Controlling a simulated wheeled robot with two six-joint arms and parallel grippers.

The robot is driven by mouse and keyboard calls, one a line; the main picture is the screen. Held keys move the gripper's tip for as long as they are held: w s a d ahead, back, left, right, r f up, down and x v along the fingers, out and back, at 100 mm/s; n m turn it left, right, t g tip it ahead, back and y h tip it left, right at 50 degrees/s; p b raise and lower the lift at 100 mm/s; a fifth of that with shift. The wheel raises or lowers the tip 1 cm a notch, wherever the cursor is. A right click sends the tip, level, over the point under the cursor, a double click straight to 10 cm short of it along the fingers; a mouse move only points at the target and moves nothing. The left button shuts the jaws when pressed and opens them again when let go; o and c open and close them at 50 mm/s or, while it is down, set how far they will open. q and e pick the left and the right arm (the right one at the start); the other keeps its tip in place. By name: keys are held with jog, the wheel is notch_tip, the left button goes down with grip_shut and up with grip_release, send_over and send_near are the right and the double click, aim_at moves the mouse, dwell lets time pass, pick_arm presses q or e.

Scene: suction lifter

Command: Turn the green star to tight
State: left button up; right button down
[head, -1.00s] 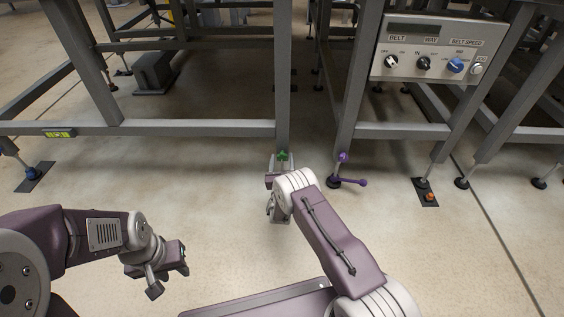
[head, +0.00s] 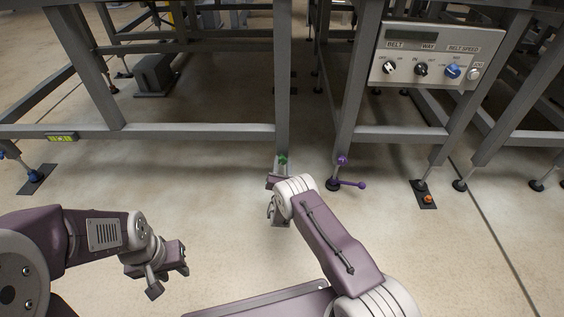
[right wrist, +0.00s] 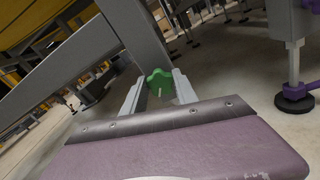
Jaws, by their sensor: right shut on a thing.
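The green star (head: 282,160) is a small lobed knob low on the front leg of the grey frame, just left of the gap between the two frames. In the right wrist view the green star (right wrist: 159,83) sits between my right gripper's two pale fingers (right wrist: 158,90). The right gripper is shut on it. In the head view my right wrist hides most of these fingers and what lies below the star. My left gripper (head: 168,275) hangs open and empty over the bare floor at the lower left.
A purple handle (head: 350,184) sticks out at the neighbouring leg's foot, right of the star. A control panel (head: 425,55) with several knobs hangs upper right. A crossbeam (head: 180,132) runs left of the star. The floor in front is clear.

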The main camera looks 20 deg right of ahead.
jog(key=m+p, duration=0.1)
jog(key=m, duration=0.2)
jog(key=shift+m, duration=0.4)
jog(key=m+p, duration=0.1)
jog(key=m, duration=0.2)
jog(key=shift+m, duration=0.3)
jog(key=m+p, duration=0.1)
jog(key=m, duration=0.2)
jog(key=shift+d+f+m, duration=0.1)
jog(key=shift+m, duration=0.2)
jog(key=m+p, duration=0.1)
jog(key=m, duration=0.2)
jog(key=shift+s+f+m, duration=0.1)
jog(key=shift+m, duration=0.2)
jog(key=m+p, duration=0.1)
jog(key=m, duration=0.2)
jog(key=shift+m, duration=0.3)
jog(key=m+p, duration=0.1)
jog(key=m, duration=0.2)
jog(key=shift+f+m, duration=0.1)
jog(key=shift+m, duration=0.3)
jog(key=m+p, duration=0.1)
jog(key=m, duration=0.3)
jog(key=shift+f+m+p, duration=0.1)
jog(key=shift+m+p, duration=0.2)
jog(key=shift+m, duration=1.2)
